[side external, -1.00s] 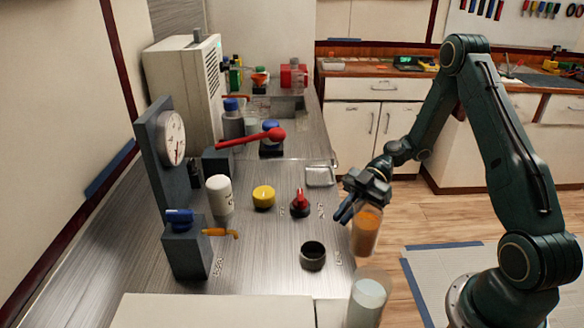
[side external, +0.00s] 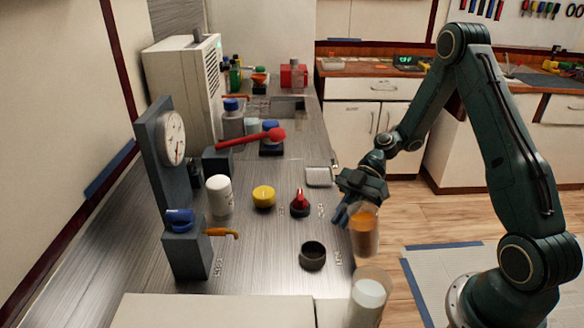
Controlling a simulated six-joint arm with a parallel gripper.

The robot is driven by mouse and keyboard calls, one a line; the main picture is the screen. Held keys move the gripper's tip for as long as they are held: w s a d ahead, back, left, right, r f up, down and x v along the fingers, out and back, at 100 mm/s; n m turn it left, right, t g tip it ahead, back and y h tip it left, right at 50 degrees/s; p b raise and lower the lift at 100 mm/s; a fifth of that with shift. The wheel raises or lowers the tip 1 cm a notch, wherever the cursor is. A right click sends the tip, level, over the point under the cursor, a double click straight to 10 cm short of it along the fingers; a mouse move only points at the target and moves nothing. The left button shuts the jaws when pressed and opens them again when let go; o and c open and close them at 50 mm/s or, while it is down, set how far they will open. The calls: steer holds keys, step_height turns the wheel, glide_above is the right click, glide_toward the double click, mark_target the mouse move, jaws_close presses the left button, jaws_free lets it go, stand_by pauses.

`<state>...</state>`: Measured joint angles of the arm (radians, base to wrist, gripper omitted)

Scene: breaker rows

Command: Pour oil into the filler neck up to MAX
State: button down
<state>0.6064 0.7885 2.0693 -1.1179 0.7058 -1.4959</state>
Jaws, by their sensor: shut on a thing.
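My gripper (side external: 350,212) is shut on a clear container of orange-amber oil (side external: 363,236), near the right edge of the metal bench. The container is close to upright. Below it stands a clear cylinder (side external: 368,302) with a pale filling, cut off by the bottom of the picture. A short dark open ring (side external: 312,255) stands on the bench to the left of the oil container. I cannot tell which of these is the filler neck, and no MAX mark is readable. No stream of oil shows.
A red knob (side external: 300,204), a yellow knob (side external: 263,196) and a white cylinder (side external: 219,196) stand on the bench. A red lever (side external: 250,138) reaches across behind them. A gauge (side external: 172,138) and a blue-handled valve (side external: 180,219) are at left.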

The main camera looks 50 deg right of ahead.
steer(key=shift+w+a+f+m+g+h, duration=0.1)
steer(key=shift+w+a+m+g+h, duration=0.2)
steer(key=shift+h, duration=0.25)
steer(key=shift+w+a+f+m+g+h, duration=0.15)
steer(key=shift+a+m+g+h, duration=0.2)
steer(key=shift+h, duration=0.2)
steer(key=shift+w+f+g+h, duration=0.15)
steer(key=shift+g+h, duration=0.1)
steer(key=shift+h, duration=0.15)
steer(key=shift+w+a+f+m+g+h, duration=0.15)
steer(key=shift+w+a+m+g+h, duration=0.1)
steer(key=shift+m+g+h, duration=0.15)
steer(key=shift+f+g+h+p, duration=0.3)
steer(key=shift+g+h+p, duration=0.1)
steer(key=shift+h+p, duration=0.1)
stand_by(0.6)
steer(key=shift+s+d+f+m+g+h+p, duration=0.15)
steer(key=shift+s+f+m+g+h+p, duration=0.1)
steer(key=shift+f+m+g+h+p, duration=0.45)
stand_by(1.5)
steer(key=shift+s+d+r+g+h+p, duration=0.1)
steer(key=shift+d+r+g+h+p, duration=0.1)
steer(key=shift+r+g+h+p, duration=0.4)
stand_by(1.8)
steer(key=shift+p, duration=0.4)
